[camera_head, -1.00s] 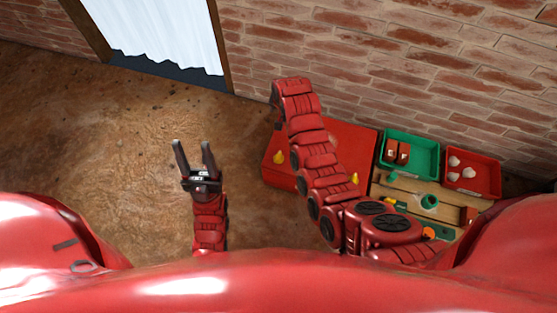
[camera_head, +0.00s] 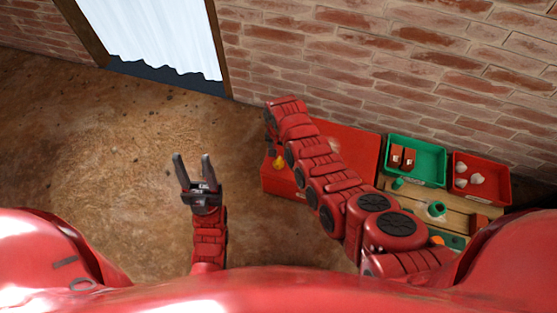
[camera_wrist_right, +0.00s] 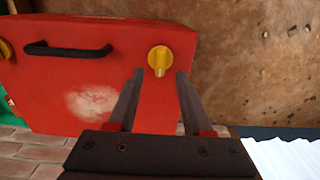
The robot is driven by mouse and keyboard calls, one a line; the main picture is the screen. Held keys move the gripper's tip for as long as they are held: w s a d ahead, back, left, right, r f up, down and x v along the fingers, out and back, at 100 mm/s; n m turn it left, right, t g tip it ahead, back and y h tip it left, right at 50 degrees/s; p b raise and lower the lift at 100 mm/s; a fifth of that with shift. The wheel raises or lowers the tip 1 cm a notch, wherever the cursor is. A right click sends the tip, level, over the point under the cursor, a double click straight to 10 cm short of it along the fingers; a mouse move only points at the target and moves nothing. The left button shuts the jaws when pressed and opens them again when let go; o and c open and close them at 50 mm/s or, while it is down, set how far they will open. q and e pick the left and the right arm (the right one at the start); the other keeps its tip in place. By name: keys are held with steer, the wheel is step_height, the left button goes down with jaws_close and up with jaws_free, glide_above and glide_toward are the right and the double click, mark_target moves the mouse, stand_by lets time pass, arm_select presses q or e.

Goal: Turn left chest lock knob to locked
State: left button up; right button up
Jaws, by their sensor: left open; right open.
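The red chest (camera_head: 345,140) stands against the brick wall. Its left lock knob (camera_head: 279,162) is yellow, and it shows in the right wrist view (camera_wrist_right: 160,60) with its grip bar roughly upright in the picture. My right gripper (camera_wrist_right: 161,74) is open and empty, its fingertips either side of the knob's lower end in the picture; contact cannot be told. In the head view my right arm crosses the chest and mostly hides that gripper. A second yellow knob (camera_wrist_right: 5,48) is at the left edge of the wrist view. My left gripper (camera_head: 195,172) is open and empty over the floor.
The chest has a black handle (camera_wrist_right: 68,49) between the knobs. A green bin (camera_head: 415,158) and a red bin (camera_head: 481,178) stand right of the chest, behind a wooden board (camera_head: 455,207) with green parts. Floor on the left is clear.

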mark_target(278, 160)
step_height(278, 160, down, 5)
steer(key=shift+f+b, duration=0.1)
steer(key=shift+b, duration=1)
jaws_close()
